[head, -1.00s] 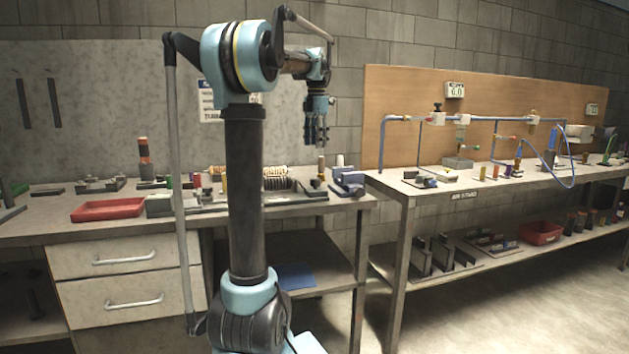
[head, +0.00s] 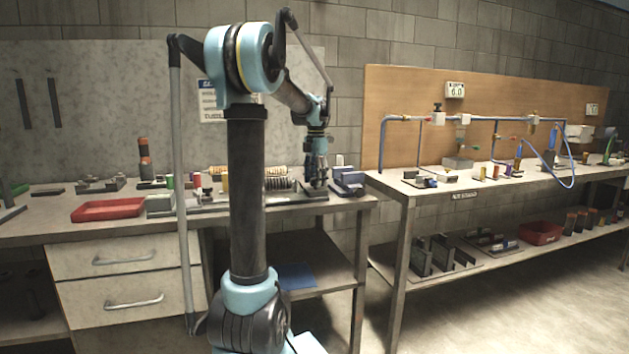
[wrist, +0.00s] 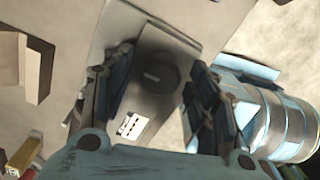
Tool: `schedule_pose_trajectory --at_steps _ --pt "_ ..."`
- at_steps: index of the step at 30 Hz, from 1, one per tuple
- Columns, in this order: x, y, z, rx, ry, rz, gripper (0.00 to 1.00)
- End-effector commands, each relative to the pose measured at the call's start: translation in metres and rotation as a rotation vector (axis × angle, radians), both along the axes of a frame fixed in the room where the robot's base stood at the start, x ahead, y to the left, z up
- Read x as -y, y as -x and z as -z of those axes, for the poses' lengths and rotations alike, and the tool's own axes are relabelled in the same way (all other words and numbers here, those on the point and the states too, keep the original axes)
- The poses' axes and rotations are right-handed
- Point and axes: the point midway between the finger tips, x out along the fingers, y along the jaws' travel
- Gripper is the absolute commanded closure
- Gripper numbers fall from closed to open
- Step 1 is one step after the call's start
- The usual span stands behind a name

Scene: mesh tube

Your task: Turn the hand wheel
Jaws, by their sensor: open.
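My gripper (head: 317,180) is low over the right end of the left workbench, pointing down. In the wrist view its two fingers (wrist: 157,65) stand apart, with nothing clamped between them. A dark round part (wrist: 155,72), which may be the hand wheel, shows between the fingers on a grey plate (wrist: 180,38). A small white label (wrist: 131,126) lies on the plate near it. I cannot tell how far the fingertips are above the round part, or whether they touch it. In the head view my gripper hides this part.
A blue vice (head: 347,180) stands just right of my gripper. Ribbed cylinders (head: 279,183) lie to its left. A large banded metal cylinder (wrist: 285,120) is close to the right finger in the wrist view. A red tray (head: 107,209) lies farther left.

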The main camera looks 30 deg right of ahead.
Motion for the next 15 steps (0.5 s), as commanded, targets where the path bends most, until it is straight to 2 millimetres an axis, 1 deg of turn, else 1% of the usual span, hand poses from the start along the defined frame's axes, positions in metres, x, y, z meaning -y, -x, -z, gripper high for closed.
schedule_pose_trajectory --at_steps 8,11,12,14,15 --pt "0.0 0.0 0.0014 0.0 0.0 0.0 0.46" --pt "0.0 0.0 0.0013 0.0 0.0 0.0 0.67" --pt "0.0 0.0 0.0013 0.0 0.0 0.0 0.76" --pt "0.0 0.0 0.0013 0.0 0.0 0.0 0.89" --pt "0.0 -0.0001 0.0013 0.0 0.0 0.0 0.9"
